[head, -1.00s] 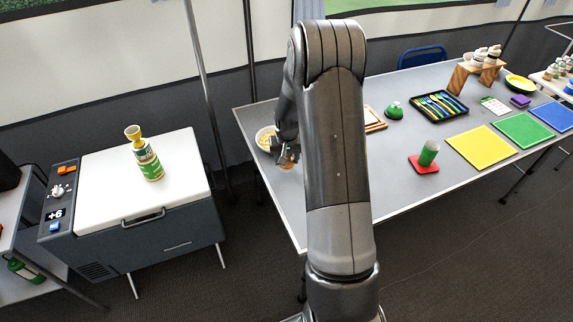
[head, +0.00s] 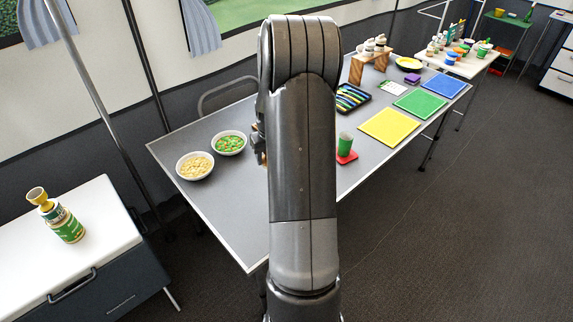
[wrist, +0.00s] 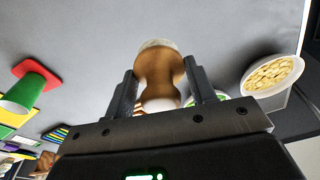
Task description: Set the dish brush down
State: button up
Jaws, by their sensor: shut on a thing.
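The dish brush (wrist: 160,68) is a rounded, waisted wooden-brown piece with pale ends, seen in the wrist view. My gripper (wrist: 160,84) is shut on it, one finger on each side. The brush stands out past the fingertips over the grey table (wrist: 85,30); I cannot tell whether it touches the top. In the head view my arm hides most of the gripper, and only a small part shows at the arm's left edge, beside the bowls. The table (head: 215,210) also shows there, with bare grey surface at its near left.
A bowl of pale yellow pieces (head: 195,166) and a bowl of green and orange pieces (head: 229,143) stand left of my arm. A green cup (head: 344,141) on a red mat (head: 347,157), a yellow mat (head: 390,128) and a cutlery tray (head: 352,97) lie to the right.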

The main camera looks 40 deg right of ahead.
jog(key=s+d, duration=0.4)
jog(key=d, duration=0.5)
jog(key=s+d, duration=0.4)
jog(key=d, duration=0.5)
jog(key=shift+m, duration=0.4)
jog(key=w+a+f, duration=0.1)
jog(key=w+f, duration=0.1)
jog(key=w, duration=0.1)
jog(key=w+a+f, duration=0.1)
jog(key=w+f, duration=0.1)
jog(key=w, duration=0.2)
jog(key=w+a+f, duration=0.1)
jog(key=w+f, duration=0.1)
jog(key=w, duration=0.2)
jog(key=shift+a+f, duration=0.25)
jog(key=shift+f, duration=2.15)
jog(key=shift+f, duration=0.2)
jog(key=o, duration=1)
jog(key=shift+c, duration=0.2)
jog(key=shift+r, duration=0.1)
